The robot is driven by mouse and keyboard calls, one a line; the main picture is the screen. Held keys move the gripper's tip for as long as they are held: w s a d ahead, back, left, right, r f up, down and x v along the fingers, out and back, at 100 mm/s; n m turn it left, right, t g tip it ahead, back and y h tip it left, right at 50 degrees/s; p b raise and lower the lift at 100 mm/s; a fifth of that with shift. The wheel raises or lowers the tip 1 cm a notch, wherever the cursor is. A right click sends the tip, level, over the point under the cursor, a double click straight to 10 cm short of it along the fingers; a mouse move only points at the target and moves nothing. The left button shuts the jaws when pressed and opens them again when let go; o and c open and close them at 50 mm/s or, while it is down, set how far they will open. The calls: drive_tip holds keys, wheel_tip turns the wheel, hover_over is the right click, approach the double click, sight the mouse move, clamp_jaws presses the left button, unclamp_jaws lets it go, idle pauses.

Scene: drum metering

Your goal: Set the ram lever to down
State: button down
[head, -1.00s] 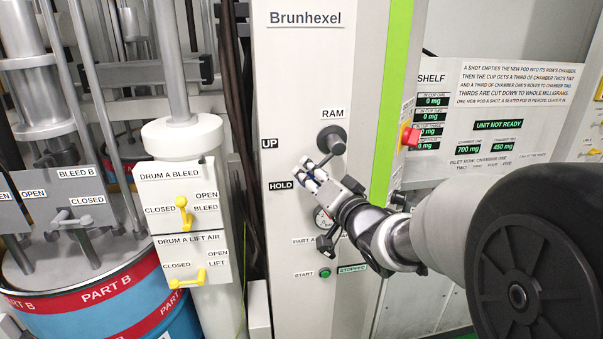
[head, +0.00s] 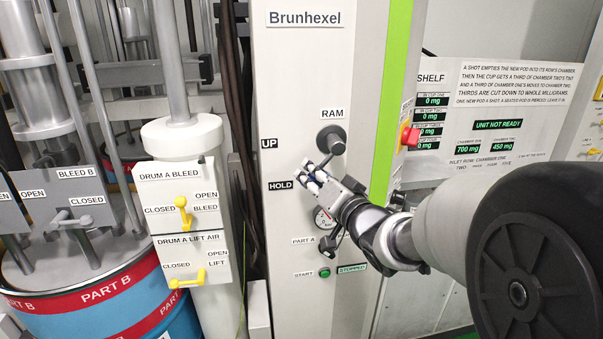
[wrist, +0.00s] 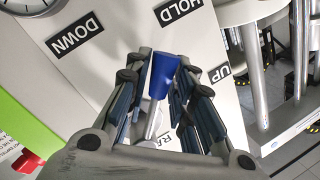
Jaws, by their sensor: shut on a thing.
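The ram lever turns on a dark round hub (head: 331,139) under the RAM label on the white cabinet front. Its blue grip (wrist: 162,75) shows in the wrist view between my fingers, pointing roughly at the HOLD label (wrist: 180,11). My gripper (head: 312,177) is shut on this grip, below and left of the hub. The UP label (head: 269,143) is above HOLD. The DOWN label (wrist: 75,36) shows in the wrist view; my gripper and arm seem to hide it in the head view.
A round gauge (head: 323,218) sits just below my gripper. A green start button (head: 324,272) is lower on the cabinet. A red knob (head: 409,135) sticks out at the right. Yellow drum A levers (head: 183,211) are on the left, apart from my arm.

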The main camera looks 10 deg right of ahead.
drive_tip(key=shift+d+f+n+g+h+p, duration=0.15)
drive_tip(key=shift+d+f+n+g+h, duration=0.15)
drive_tip(key=shift+d+n, duration=0.75)
drive_tip(key=shift+d+f+n+g+h+p, duration=0.3)
drive_tip(key=shift+d+n, duration=0.45)
drive_tip(key=shift+n, duration=0.6)
drive_tip(key=shift+d+f+n+g+h+p, duration=0.15)
drive_tip(key=shift+d+f+n+h, duration=0.25)
drive_tip(key=shift+d+n, duration=0.65)
drive_tip(key=shift+a, duration=0.15)
drive_tip(key=c, duration=1.4)
unclamp_jaws()
drive_tip(key=shift+o, duration=0.3)
drive_tip(key=v, duration=0.7)
drive_tip(key=shift+s, duration=0.25)
drive_tip(key=shift+r, duration=0.15)
